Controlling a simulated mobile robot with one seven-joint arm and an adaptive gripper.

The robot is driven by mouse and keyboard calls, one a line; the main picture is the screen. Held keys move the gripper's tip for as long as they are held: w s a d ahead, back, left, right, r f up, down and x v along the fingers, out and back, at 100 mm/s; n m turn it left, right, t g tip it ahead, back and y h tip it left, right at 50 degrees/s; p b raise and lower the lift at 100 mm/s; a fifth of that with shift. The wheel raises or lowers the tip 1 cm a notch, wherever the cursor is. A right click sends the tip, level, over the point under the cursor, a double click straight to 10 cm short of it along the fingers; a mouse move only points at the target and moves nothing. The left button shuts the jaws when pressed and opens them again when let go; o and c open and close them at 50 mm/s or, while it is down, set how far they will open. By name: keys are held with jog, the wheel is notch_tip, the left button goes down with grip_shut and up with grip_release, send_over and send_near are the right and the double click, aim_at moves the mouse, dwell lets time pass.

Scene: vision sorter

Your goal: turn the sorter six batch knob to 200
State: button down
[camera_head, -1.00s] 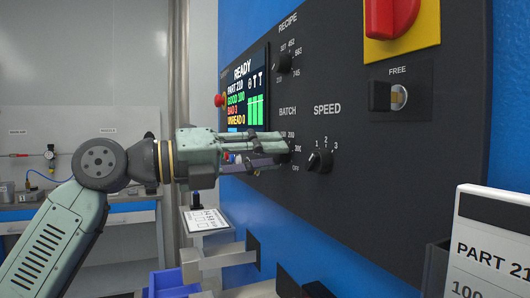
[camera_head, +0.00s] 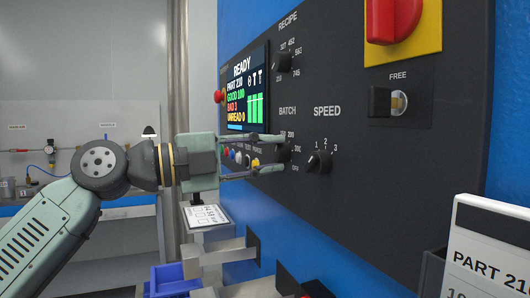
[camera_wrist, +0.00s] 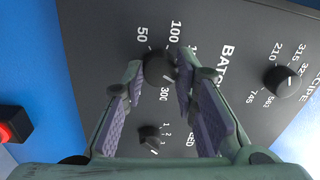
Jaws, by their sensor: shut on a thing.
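The batch knob (camera_head: 283,153) is a small round black knob on the dark control panel, under the BATCH label and partly hidden by my gripper in the head view. My gripper (camera_head: 284,153) reaches it from the left, one finger above and one below. In the wrist view the fingertips of my gripper (camera_wrist: 160,76) are on either side of the batch knob (camera_wrist: 160,68), shut on it. The labels 50, 100 and 300 show around it; another is hidden by the right finger. A pale mark shows at the knob's lower right; its exact setting is unclear.
The speed knob (camera_head: 319,161) sits close to the right of the batch knob. The recipe knob (camera_head: 283,62) is above. A screen (camera_head: 247,92) reading READY and several coloured buttons (camera_head: 240,156) are to the left. A red switch (camera_head: 393,20) and key lock (camera_head: 397,103) are upper right.

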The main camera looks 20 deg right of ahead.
dwell(0.3)
jog(key=c, duration=1.3)
grip_release()
jog(key=a, duration=1.2)
jog(key=shift+s+f, duration=0.3)
